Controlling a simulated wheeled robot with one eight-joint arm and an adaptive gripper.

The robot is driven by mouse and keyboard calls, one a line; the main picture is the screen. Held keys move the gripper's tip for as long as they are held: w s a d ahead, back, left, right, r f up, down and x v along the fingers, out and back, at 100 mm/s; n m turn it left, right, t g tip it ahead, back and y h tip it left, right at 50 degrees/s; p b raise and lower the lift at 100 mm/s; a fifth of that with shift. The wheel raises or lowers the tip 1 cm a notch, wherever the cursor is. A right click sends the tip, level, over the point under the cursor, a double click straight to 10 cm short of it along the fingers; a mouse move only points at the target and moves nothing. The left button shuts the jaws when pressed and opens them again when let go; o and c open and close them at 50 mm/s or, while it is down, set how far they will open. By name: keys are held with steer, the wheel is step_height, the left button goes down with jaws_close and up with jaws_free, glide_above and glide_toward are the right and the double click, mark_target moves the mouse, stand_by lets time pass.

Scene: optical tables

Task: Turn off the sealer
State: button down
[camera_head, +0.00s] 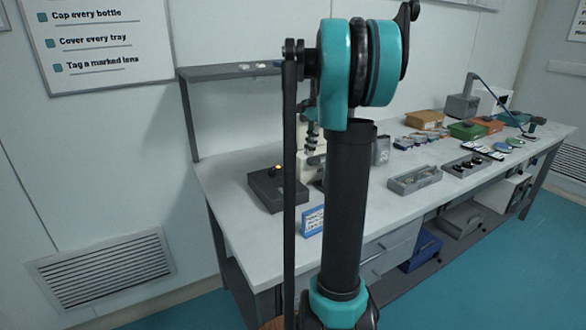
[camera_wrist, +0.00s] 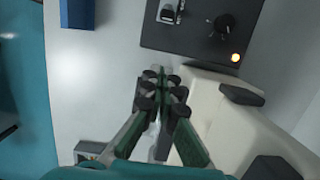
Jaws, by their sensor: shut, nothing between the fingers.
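A dark grey box, which looks like the sealer (camera_head: 265,190), stands on the left part of the white table in the head view. In the wrist view the box (camera_wrist: 195,38) is at the top and partly cut off. Its top has a metal switch (camera_wrist: 170,10), a black round knob (camera_wrist: 222,25) and a lit amber lamp (camera_wrist: 235,57). My gripper (camera_wrist: 162,85) is shut and empty in the wrist view. Its fingertips appear just below the box's near edge; height above the table is unclear. In the head view my arm hides the gripper.
A cream instrument (camera_wrist: 225,115) stands close right of my gripper, beside the box. A blue-edged card (camera_head: 312,220) stands at the table's front edge. A grey tray (camera_head: 415,180) and several boxes lie farther right. Bare table (camera_wrist: 95,85) lies left of my gripper.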

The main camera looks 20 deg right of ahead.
mark_target(289, 180)
steer(key=f, duration=0.3)
steer(key=a+f, duration=0.1)
steer(key=f, duration=0.6)
steer(key=shift+s+a, duration=0.2)
steer(key=shift+a, duration=0.2)
steer(key=shift+s+a+r, duration=0.15)
steer(key=shift+a+r, duration=0.25)
steer(key=shift+a, duration=0.15)
steer(key=shift+s+a+r, duration=0.1)
steer(key=shift+a+r, duration=0.25)
steer(key=shift+a, duration=0.2)
steer(key=shift+s+a+r, duration=0.1)
steer(key=shift+a+r, duration=0.25)
steer(key=shift+a, duration=0.25)
steer(key=shift+a+r+h, duration=0.1)
steer(key=shift+a+h, duration=0.05)
steer(key=shift+h, duration=0.15)
